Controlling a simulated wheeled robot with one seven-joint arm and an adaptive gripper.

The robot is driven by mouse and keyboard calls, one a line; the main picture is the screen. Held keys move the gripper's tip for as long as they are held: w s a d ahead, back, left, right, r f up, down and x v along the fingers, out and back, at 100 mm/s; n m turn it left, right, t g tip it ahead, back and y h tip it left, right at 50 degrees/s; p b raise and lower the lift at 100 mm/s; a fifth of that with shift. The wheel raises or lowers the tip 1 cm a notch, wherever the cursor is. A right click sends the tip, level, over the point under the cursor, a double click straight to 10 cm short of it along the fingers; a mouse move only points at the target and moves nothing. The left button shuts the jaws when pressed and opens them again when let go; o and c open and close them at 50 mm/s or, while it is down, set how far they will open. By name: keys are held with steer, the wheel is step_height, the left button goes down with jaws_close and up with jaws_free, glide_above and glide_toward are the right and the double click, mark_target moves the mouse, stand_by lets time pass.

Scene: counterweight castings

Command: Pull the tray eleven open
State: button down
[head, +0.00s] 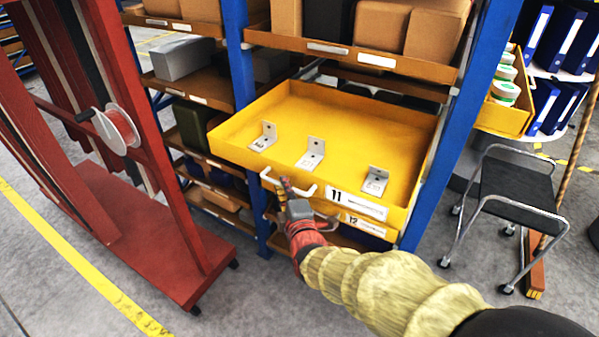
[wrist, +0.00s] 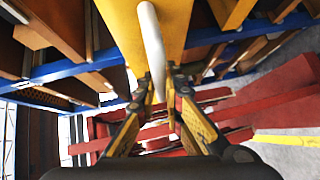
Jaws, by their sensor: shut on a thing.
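The yellow tray eleven (head: 360,110) stands well out from the blue rack, with the label 11 (head: 357,204) on its front. Three grey angle brackets (head: 311,154) sit inside along its front side. My gripper (head: 286,186) is at the pale handle (head: 305,192) on the tray's front, left of the label. In the wrist view the handle (wrist: 151,40) runs between the two fingers (wrist: 160,88), which are shut on it. The fingertips are small and partly hidden in the head view.
Tray twelve (head: 362,227) lies just below, with its own handle. A red wheeled rack (head: 180,230) with a wire spool (head: 116,129) stands left. A black-topped stool (head: 518,188) stands right. Blue uprights (head: 462,110) flank the tray. Grey floor is open between the rack and stool.

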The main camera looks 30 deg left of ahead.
steer(key=s+p, duration=0.2)
steer(key=s, duration=1.1)
steer(key=shift+s+a+f+p, duration=0.15)
steer(key=shift+a+p, duration=0.25)
steer(key=shift+a, duration=0.05)
steer(key=c, duration=1.9)
jaws_free()
steer(key=v, duration=1.2)
